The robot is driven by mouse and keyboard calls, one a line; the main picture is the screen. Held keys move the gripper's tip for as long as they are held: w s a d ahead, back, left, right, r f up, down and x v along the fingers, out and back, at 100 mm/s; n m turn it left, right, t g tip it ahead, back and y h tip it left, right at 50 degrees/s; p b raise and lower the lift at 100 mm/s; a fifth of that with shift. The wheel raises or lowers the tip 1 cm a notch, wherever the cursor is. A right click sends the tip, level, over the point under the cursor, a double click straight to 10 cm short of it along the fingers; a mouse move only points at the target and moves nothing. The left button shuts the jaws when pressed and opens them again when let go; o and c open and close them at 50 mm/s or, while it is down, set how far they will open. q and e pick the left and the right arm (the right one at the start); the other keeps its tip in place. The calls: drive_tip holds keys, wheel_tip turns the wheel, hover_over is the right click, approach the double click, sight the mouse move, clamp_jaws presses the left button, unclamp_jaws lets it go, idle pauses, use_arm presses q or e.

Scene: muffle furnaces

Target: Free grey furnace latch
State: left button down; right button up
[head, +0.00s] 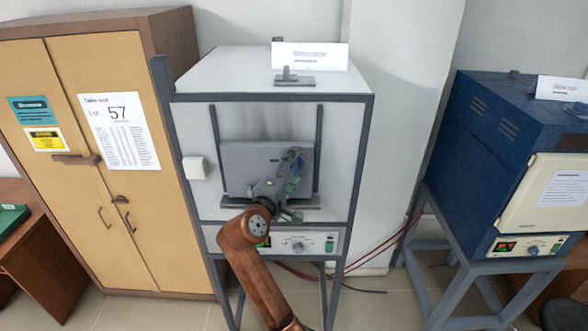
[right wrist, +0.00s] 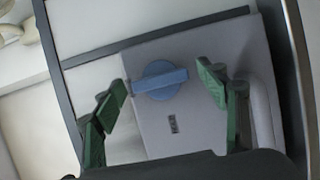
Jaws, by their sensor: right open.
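The grey furnace (head: 190,130) stands in the middle of the head view, with its grey door (head: 238,180) closed in the front opening. In the right wrist view, the latch (right wrist: 160,82) is a blue round knob with a flat bar across it, on the grey door panel (right wrist: 190,135). My right gripper (head: 292,180) is in front of the door and hides the latch in the head view. In the right wrist view the gripper (right wrist: 163,80) is open, with one green finger on each side of the latch. Contact cannot be told. My left gripper is out of view.
A tan cabinet (head: 85,215) stands at the left. A blue furnace (head: 490,125) with a cream door (head: 550,190) stands on a stand at the right. A control panel (head: 325,243) is under the grey door. Cables hang between the furnaces.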

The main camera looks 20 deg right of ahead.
wheel_tip(320, 180, up, 10)
idle(0.5)
drive_tip(key=shift+a, duration=0.1)
drive_tip(key=v, duration=0.9)
idle(0.7)
